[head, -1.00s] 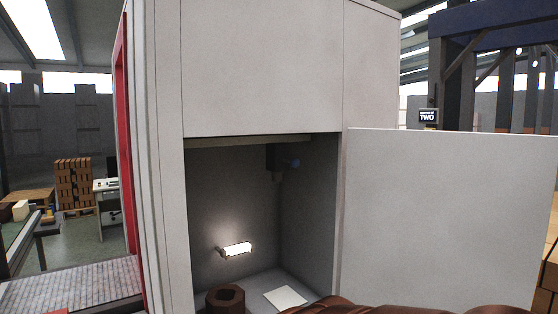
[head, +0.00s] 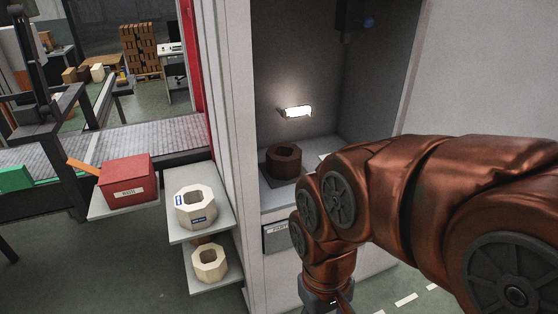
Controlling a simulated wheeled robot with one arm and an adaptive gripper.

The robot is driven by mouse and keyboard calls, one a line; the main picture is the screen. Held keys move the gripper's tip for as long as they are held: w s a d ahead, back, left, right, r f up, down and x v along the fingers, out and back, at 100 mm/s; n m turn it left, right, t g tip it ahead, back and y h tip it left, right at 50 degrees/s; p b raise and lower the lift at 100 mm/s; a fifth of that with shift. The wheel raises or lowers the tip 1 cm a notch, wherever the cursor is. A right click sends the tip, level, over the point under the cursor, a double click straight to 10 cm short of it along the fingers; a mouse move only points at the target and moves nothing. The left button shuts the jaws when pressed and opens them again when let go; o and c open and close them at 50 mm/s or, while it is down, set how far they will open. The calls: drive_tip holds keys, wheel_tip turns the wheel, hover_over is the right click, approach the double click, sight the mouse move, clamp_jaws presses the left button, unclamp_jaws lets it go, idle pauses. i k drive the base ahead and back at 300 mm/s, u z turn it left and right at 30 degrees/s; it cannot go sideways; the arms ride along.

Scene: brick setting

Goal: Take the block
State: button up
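A dark brown octagonal block (head: 284,161) with a hole in its top sits inside the open cabinet, on its floor, below a lit lamp. A cream octagonal block (head: 195,222) with blue labels sits on the upper side shelf. Another cream block (head: 210,276) sits on the lower side shelf. The frames do not show which block the task means. My gripper (head: 328,302) hangs low in front of the cabinet, apart from the blocks. Its fingertips are cut off by the bottom edge, so its opening is hidden. My arm covers the cabinet's right part.
The cabinet's side wall (head: 237,150) stands between the cream blocks and the brown one. The open white door (head: 480,90) is at the right. A red box (head: 128,172) stands on a shelf at the left. Green floor (head: 130,260) is clear at lower left.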

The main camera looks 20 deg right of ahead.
sight(284, 159)
drive_tip(key=z, duration=1.95)
drive_tip(key=i, duration=1.3)
drive_tip(key=u, duration=3.25)
drive_tip(key=i, duration=0.5)
drive_tip(key=z, duration=0.05)
